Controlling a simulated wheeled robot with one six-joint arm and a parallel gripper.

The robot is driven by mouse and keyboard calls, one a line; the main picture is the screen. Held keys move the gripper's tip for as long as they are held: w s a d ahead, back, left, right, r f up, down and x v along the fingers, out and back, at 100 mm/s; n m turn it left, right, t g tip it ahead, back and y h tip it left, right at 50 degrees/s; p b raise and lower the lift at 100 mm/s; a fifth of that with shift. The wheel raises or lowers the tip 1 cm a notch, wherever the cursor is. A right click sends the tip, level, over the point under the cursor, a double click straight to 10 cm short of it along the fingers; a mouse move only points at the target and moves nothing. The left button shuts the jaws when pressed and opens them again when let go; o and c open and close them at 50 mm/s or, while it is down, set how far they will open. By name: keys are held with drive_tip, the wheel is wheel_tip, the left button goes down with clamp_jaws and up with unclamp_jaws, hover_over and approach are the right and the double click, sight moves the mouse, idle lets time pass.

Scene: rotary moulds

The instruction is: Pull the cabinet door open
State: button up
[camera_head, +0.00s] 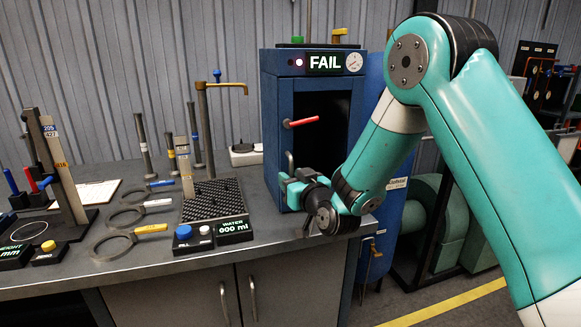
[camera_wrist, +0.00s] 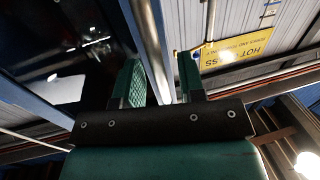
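The blue cabinet (camera_head: 281,95) stands on the bench with a lit FAIL display on its top front. Its front has a large dark panel or opening (camera_head: 335,112); I cannot tell if this is glass. A grey vertical handle (camera_head: 290,160) shows low on the left of the front. My gripper (camera_head: 288,184) is at the lower front, close to this handle. In the wrist view, my gripper (camera_wrist: 162,82) has its fingers apart, with a shiny metal bar (camera_wrist: 151,45) running between them. A gap shows beside the bar. Whether the fingertips touch it is unclear.
A red-handled lever (camera_head: 301,122) sticks out from the cabinet front above my gripper. Left on the bench (camera_head: 150,257) are ring tools (camera_head: 115,246), a brass tap post (camera_head: 202,120) and a water readout (camera_head: 234,231). A yellow warning sign (camera_wrist: 238,46) shows in the wrist view.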

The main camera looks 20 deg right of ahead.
drive_tip(key=shift+w+a, duration=0.1)
drive_tip(key=shift+w, duration=0.3)
clamp_jaws()
